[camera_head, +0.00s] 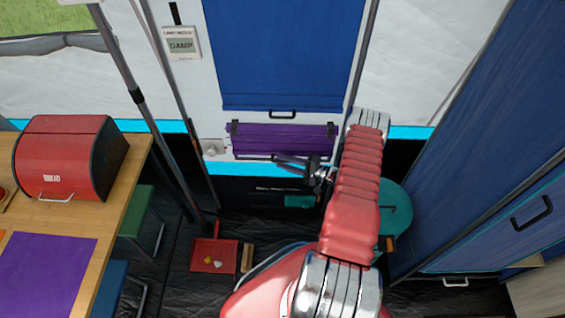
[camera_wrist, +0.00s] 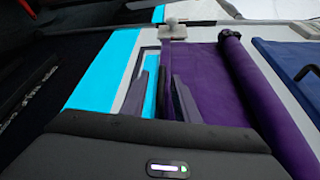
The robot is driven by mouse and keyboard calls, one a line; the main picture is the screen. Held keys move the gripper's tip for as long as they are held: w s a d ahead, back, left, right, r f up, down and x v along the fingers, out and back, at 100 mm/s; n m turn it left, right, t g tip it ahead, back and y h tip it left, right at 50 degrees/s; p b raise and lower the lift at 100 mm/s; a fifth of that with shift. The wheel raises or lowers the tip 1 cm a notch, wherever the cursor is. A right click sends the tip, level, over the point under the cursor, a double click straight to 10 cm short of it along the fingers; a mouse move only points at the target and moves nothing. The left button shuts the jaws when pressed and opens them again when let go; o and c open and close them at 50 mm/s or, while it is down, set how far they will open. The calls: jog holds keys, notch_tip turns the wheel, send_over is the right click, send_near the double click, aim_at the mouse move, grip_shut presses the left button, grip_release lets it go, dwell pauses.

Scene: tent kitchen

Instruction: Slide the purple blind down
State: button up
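The purple blind (camera_head: 282,138) is a short, wide strip below the blue blind in the head view, with a thin dark bar along its lower edge. In the wrist view the purple blind (camera_wrist: 208,75) appears turned sideways, with a rolled edge (camera_wrist: 262,95) on its right. My gripper (camera_head: 280,161) is at the blind's lower edge, right of its middle, and partly covers the bar. In the wrist view my gripper (camera_wrist: 162,78) shows two spread fingers, with the blind's lower edge and cyan trim visible between them. Contact with the bar cannot be told.
The blue blind (camera_head: 282,55) with a dark handle hangs directly above. A cyan strip (camera_head: 228,168) runs below the purple blind. A table with a red box (camera_head: 62,155) stands left, a red tray (camera_head: 214,256) lies on the floor, and a blue cabinet (camera_head: 470,160) stands right.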

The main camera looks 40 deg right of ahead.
jog(key=shift+w+a, duration=0.1)
jog(key=shift+w, duration=0.1)
jog(key=shift+c, duration=0.5)
grip_shut()
